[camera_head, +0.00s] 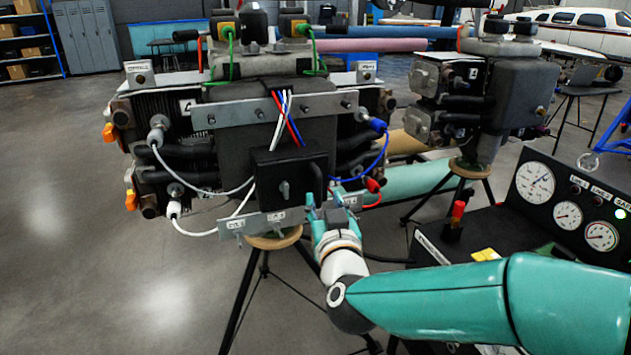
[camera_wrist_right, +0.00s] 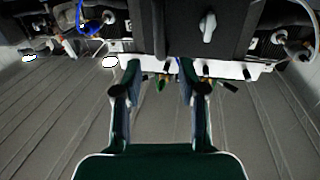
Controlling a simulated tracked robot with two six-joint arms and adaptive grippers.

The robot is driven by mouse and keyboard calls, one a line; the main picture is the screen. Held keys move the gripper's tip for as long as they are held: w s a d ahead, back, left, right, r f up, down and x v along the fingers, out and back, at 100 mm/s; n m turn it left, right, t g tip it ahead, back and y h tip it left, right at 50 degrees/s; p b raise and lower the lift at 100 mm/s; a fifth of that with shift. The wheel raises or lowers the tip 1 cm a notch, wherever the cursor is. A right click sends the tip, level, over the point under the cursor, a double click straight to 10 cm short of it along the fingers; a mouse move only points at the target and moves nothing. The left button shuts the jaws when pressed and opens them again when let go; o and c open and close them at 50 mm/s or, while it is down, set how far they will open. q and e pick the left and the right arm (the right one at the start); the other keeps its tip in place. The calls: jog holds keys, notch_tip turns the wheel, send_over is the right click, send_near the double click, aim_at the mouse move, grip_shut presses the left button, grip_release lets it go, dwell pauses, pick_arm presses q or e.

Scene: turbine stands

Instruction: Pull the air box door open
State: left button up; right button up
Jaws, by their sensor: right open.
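The air box (camera_head: 290,170) is a black box on the front of the middle turbine stand, with a grey latch knob (camera_head: 284,190) on its face. Its door looks shut. A dark curved handle (camera_head: 318,182) stands at its right edge. My right gripper (camera_head: 327,203) is open, with fingers pointing up at the handle's lower end. In the right wrist view the open fingers (camera_wrist_right: 158,75) are below the box (camera_wrist_right: 185,25), with the dark upright handle (camera_wrist_right: 158,30) lined up between them and the knob (camera_wrist_right: 208,26) to the right. Contact cannot be told. My left gripper is not in view.
A grey metal bracket (camera_head: 250,222) with labels runs beneath the box. White, blue and red cables hang around it. A gauge panel (camera_head: 570,205) stands at the right, near my right arm. A second stand (camera_head: 490,100) is behind. The floor at left is clear.

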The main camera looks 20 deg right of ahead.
aim_at(316, 184)
jog(key=w, duration=0.2)
jog(key=w+d, duration=0.1)
jog(key=w, duration=0.2)
jog(key=w+p, duration=0.1)
jog(key=w, duration=0.2)
jog(key=shift+d, duration=0.15)
grip_shut()
jog(key=shift+s+a, duration=0.1)
jog(key=shift+a, duration=0.2)
jog(key=shift+d, duration=0.2)
jog(key=shift+s+a, duration=0.1)
jog(key=shift+a, duration=0.1)
